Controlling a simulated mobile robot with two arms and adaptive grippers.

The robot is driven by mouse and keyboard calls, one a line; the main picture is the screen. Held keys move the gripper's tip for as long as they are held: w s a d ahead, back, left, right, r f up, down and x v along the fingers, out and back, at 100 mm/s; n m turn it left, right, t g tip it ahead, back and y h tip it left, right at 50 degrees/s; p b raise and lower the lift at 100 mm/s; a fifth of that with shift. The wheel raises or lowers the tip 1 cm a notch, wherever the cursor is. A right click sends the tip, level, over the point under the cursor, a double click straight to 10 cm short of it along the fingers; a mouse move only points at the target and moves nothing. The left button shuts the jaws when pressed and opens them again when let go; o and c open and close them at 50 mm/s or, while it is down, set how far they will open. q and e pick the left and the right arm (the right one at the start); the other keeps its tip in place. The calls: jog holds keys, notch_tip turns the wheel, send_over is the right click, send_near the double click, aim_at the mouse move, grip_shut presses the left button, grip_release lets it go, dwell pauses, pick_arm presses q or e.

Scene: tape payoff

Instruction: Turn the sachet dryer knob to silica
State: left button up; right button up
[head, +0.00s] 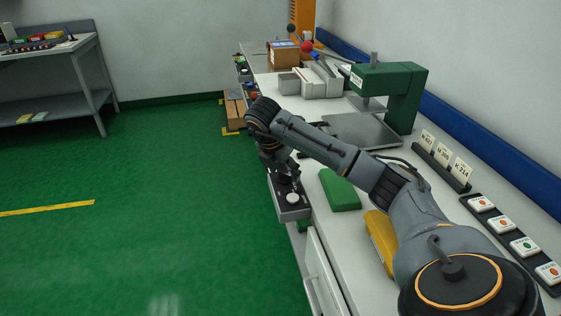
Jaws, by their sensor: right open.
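A grey control box (291,214) with a black top panel hangs at the left edge of the bench. A pale round knob (292,198) sits on its panel. Its markings are too small to read, so I cannot tell its setting or confirm that it is the sachet dryer knob. My right arm reaches over the bench from the lower right. My right gripper (287,173) points down just behind the knob, over the far part of the box. It is open, and its fingers are small and dark against the panel. I cannot tell whether they touch anything. My left gripper is out of view.
A green block (340,190) and a yellow item (380,238) lie on the bench (325,222) beside the box. A green press-like machine (400,90) stands farther back. Label cards (442,155) and a switch row (510,235) line the right. Open green floor (150,200) lies left.

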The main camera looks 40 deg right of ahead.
jog(key=v, duration=1.1)
jog(key=shift+r, duration=0.2)
jog(key=shift+a, duration=0.25)
